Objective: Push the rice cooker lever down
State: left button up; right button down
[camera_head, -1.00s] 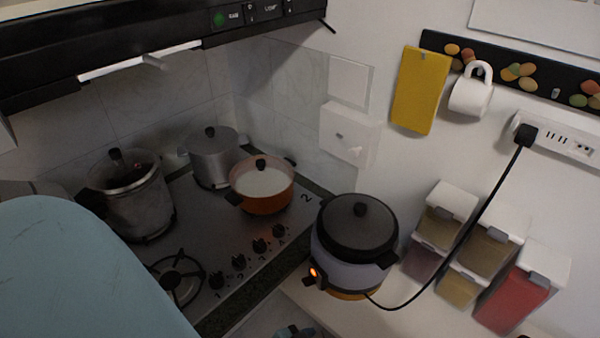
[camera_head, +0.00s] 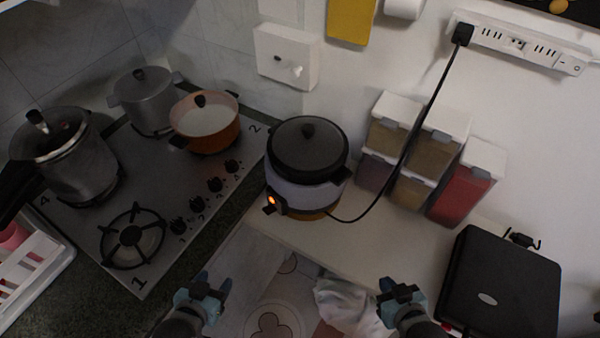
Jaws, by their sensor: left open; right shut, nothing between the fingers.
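The rice cooker (camera_head: 304,185) stands upright on the white counter, with a black lid on and a pale body. Its small dark lever (camera_head: 270,208) is low on the front left, beside a glowing orange light (camera_head: 272,199). The lever is too small to tell its exact position. My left gripper (camera_head: 206,285) is open and empty, below and left of the cooker, apart from it. My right gripper (camera_head: 399,287) is shut and empty, below and right of the cooker, apart from it.
A cooktop (camera_head: 165,188) with several pots is at left. Spice dispensers (camera_head: 437,140) hang right of the cooker. A black appliance (camera_head: 500,284) sits at lower right. A black cord (camera_head: 425,115) runs to the power strip (camera_head: 520,42). Counter (camera_head: 385,238) in front of the dispensers is clear.

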aim_at(269, 209)
jog(key=k+l+z, duration=0.25)
jog(key=k+l, duration=0.15)
jog(key=l, duration=0.2)
jog(key=k+l, duration=0.15)
jog(key=l, duration=0.25)
jog(key=k+l, duration=0.15)
jog(key=l, duration=0.2)
